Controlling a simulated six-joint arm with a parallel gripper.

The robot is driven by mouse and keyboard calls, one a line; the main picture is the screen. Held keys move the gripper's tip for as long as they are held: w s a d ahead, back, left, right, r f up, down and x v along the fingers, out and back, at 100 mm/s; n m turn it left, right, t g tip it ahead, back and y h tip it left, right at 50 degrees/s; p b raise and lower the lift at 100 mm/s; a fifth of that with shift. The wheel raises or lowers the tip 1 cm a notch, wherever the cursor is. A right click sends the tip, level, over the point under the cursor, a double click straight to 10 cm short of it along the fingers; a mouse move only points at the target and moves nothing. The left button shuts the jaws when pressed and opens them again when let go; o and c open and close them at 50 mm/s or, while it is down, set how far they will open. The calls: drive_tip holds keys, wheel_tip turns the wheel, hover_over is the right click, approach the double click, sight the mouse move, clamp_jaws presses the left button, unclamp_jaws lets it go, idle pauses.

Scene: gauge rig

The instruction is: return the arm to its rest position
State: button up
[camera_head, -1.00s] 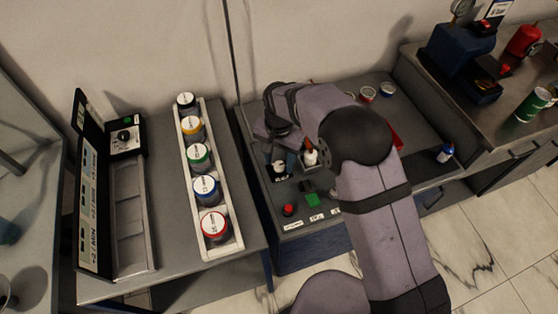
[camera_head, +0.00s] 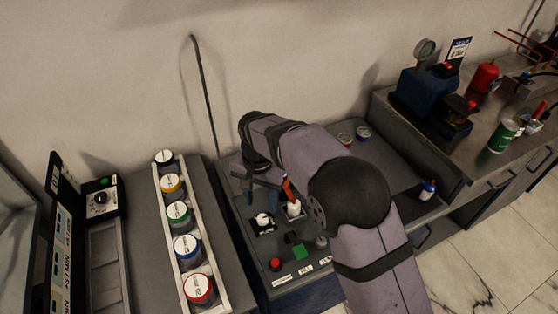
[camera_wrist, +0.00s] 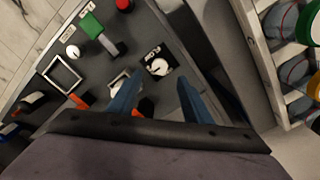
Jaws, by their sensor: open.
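My gripper (camera_head: 262,194) is open and empty in the head view, above the rear left of a dark control panel (camera_head: 252,245). Its two blue fingers show apart in the wrist view (camera_wrist: 160,98). A black plate with a white knob (camera_head: 263,221) lies below the fingers in the head view; it appears just beyond them in the wrist view (camera_wrist: 158,67). The panel carries a red button (camera_head: 275,264) and a green block (camera_head: 299,251). A red handle (camera_head: 288,188) stands close right of the gripper. My forearm hides part of the panel's right side.
Two small tins (camera_head: 354,135) and a blue-white bottle (camera_head: 427,190) are on the right. A blue gauge device (camera_head: 425,95) stands on the counter.

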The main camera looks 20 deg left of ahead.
drive_tip(key=w+d+r+p, duration=0.1)
drive_tip(key=d+r, duration=0.2)
drive_tip(key=d, duration=0.7)
drive_tip(key=d+r+p, duration=0.1)
drive_tip(key=d+r, duration=0.1)
drive_tip(key=d, duration=0.7)
drive_tip(key=s+d+p, duration=0.1)
drive_tip(key=s+d, duration=1.3)
drive_tip(key=d, duration=0.4)
drive_tip(key=shift+d+r+p, duration=0.25)
drive_tip(key=shift+d+p, duration=0.05)
